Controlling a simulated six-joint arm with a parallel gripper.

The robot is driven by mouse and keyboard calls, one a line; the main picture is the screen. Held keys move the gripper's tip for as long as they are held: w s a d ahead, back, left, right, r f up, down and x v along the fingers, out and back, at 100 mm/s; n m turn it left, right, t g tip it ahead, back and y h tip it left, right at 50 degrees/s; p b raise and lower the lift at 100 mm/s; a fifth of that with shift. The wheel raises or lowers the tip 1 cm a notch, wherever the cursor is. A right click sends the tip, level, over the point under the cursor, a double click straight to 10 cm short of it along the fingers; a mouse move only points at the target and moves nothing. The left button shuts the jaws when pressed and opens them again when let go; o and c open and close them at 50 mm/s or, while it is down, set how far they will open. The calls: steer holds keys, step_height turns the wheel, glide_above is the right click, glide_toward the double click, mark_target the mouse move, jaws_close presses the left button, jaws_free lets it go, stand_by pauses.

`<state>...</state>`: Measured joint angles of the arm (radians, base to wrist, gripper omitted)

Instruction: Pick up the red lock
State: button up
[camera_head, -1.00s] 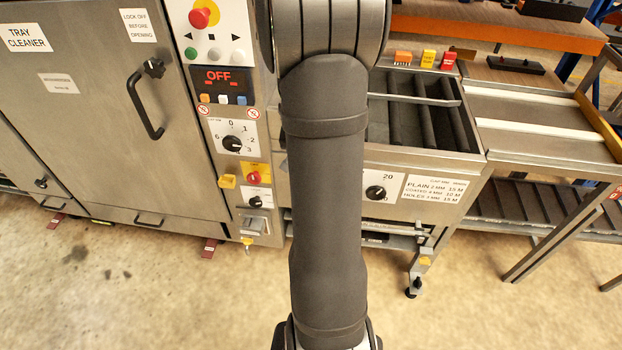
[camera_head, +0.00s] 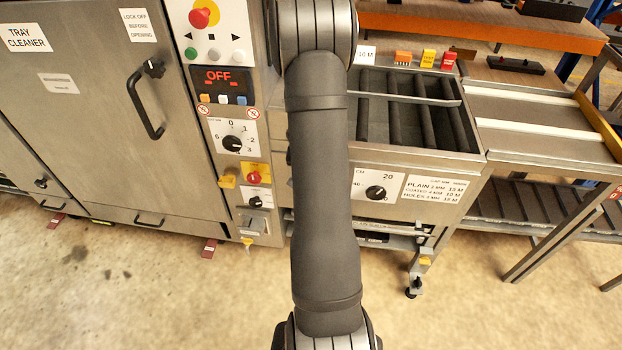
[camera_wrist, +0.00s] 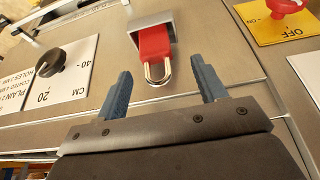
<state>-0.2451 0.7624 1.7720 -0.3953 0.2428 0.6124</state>
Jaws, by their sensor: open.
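The red lock (camera_wrist: 154,44) shows in the wrist view, with its silver shackle pointing down in the picture. Its upper end sits at a grey metal bracket (camera_wrist: 148,21) on the steel panel. My gripper (camera_wrist: 162,84) is open, with its two blue-grey fingers apart and nothing between their tips. The fingers are below the lock in the picture, one to each side of the shackle's line. Whether they touch the panel I cannot tell. In the head view my arm covers part of the machine front, and I cannot make out my gripper or the lock.
A black dial (camera_wrist: 50,62) on a white plate lies left of the lock. A yellow OFF plate (camera_wrist: 270,25) with a red knob is at upper right. In the head view, the tray cleaner door (camera_head: 100,110) has a protruding handle (camera_head: 145,105); a roller bed (camera_head: 412,105) is at right.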

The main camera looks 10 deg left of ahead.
steer(key=shift+d+x, duration=0.15)
steer(key=shift+x, duration=1.15)
steer(key=shift+d+x, duration=0.1)
steer(key=shift+x, duration=1.2)
steer(key=c, duration=1.1)
steer(key=shift+c, duration=0.2)
